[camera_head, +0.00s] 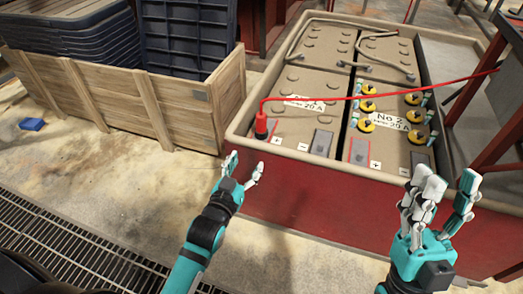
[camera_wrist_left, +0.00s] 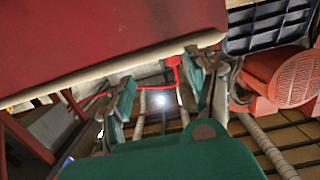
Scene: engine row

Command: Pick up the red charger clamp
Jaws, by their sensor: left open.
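The red charger clamp (camera_head: 261,123) stands upright at the near left corner of the No. 1 battery (camera_head: 300,130), with a red cable running from its top to the right. My left gripper (camera_head: 243,170) is open and empty, in front of and below the clamp, by the red casing's near left corner, apart from the clamp. In the left wrist view its two teal fingers (camera_wrist_left: 165,95) are spread, with a thin red piece beyond them; I cannot tell whether it is clamp or cable. My right gripper (camera_head: 445,190) is open and empty, in front of the casing at the right.
The beige rim (camera_head: 240,125) of the red casing (camera_head: 310,205) stands up around the batteries. The No. 2 battery (camera_head: 385,145) has yellow caps. A wooden crate (camera_head: 130,100) with dark bins stands left. A blue block (camera_head: 31,124) lies on the floor. A dark frame (camera_head: 480,90) stands right.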

